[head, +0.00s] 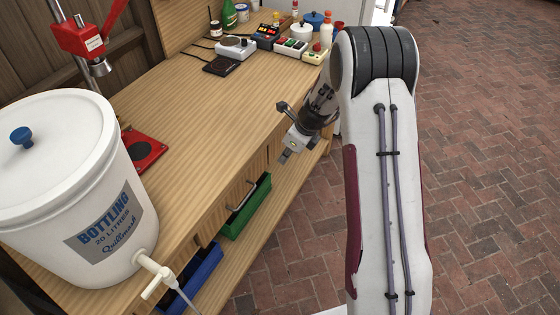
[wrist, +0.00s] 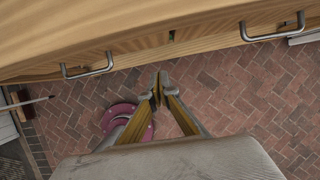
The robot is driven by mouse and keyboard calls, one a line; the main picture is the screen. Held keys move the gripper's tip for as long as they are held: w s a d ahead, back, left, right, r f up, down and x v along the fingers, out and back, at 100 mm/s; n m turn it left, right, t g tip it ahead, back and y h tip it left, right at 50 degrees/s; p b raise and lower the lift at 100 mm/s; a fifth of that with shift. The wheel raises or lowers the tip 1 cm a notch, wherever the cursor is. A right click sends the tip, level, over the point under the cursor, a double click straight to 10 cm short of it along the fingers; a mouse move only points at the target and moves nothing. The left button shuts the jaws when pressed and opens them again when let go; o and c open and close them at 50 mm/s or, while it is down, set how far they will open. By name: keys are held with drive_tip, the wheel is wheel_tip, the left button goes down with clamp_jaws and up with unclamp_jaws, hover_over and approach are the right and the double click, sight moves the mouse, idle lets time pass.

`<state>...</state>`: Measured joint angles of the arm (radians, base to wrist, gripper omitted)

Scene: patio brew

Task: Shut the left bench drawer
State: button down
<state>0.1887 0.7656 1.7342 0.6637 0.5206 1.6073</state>
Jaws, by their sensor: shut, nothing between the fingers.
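The wooden bench (head: 190,125) runs from the lower left to the back. A metal bar handle (head: 241,195) shows on its front, above a green bin. In the wrist view two handles show on the bench front, one at left (wrist: 88,68) and one at right (wrist: 270,32). I cannot tell from these views how far the left drawer stands out. My gripper (head: 284,159) is shut and empty, close to the bench's front edge, beyond the handle seen in the head view. In the wrist view its fingertips (wrist: 160,80) lie between the two handles, touching neither.
A white bottling bucket (head: 60,190) with a tap stands at the near left. A green bin (head: 246,208) and a blue bin (head: 196,275) sit under the bench top. A red press (head: 85,38), scale (head: 236,47) and bottles stand farther back. Brick paving (head: 480,150) is clear at right.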

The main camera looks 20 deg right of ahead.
drive_tip(key=shift+v, duration=2.3)
drive_tip(key=s+a+r+n+g, duration=0.1)
drive_tip(key=s+r+n+g, duration=0.1)
drive_tip(key=s+n, duration=0.8)
drive_tip(key=s+a+r+n+t+h, duration=0.1)
drive_tip(key=s+r+n+t, duration=0.1)
drive_tip(key=s+r+n, duration=0.6)
drive_tip(key=s+a+r+n+t+h, duration=0.2)
drive_tip(key=s+r+n, duration=0.7)
drive_tip(key=s+r, duration=0.6)
drive_tip(key=shift+s, duration=1.3)
drive_tip(key=shift+a+r, duration=0.1)
drive_tip(key=shift+a, duration=0.05)
